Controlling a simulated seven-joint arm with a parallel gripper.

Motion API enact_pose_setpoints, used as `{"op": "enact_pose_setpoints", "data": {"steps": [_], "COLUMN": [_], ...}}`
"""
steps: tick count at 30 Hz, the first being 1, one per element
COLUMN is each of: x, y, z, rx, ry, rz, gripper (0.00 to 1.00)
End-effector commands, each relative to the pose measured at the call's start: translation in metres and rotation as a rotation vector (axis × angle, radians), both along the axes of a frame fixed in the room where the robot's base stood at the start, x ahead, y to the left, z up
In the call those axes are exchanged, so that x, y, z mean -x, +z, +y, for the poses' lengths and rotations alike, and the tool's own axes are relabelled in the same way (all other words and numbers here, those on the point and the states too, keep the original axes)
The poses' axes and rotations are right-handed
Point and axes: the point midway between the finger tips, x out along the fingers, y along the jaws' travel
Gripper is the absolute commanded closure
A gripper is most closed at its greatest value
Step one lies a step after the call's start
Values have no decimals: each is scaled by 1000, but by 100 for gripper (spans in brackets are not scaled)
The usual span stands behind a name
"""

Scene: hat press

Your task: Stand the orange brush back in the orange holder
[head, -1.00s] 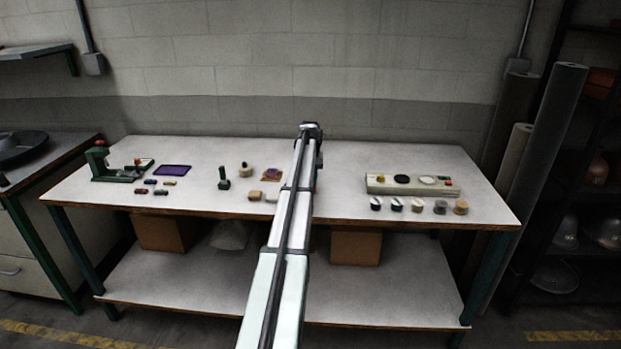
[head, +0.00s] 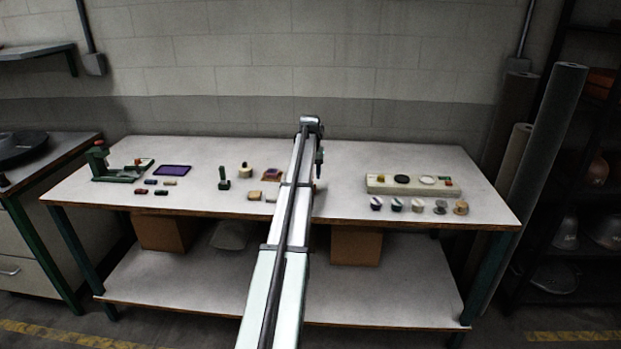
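My gripper (head: 319,177) hangs from the far end of my arm, above the middle of the workbench. It is small and dark here, and I cannot tell whether its fingers are open or holding anything. A row of small round pieces stands at the front right of the bench. The rightmost piece is orange-tan (head: 461,208) and may be the orange holder; its details are too small to be sure. I cannot pick out the orange brush with certainty. My arm hides a strip of the bench's middle.
A pale long tray (head: 412,191) with round pads lies behind the row. Left of my arm are a dark green stamp (head: 224,184), a round tan piece (head: 245,170), several small blocks, a purple pad (head: 173,170) and a green press (head: 100,160). Bare bench (head: 345,155) lies right of my gripper.

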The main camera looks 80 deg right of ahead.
Motion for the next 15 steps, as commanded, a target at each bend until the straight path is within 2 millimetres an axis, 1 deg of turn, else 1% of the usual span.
{"op": "enact_pose_setpoints", "data": {"steps": [1, 6, 12, 15], "x": [0, 0, 0, 0], "y": [11, 44, 75, 85], "z": [1, 6, 11, 12], "rx": [2, 2, 1, 1], "ry": [0, 0, 0, 0], "rz": [0, 0, 0, 0], "gripper": [49, 49, 49, 49]}}
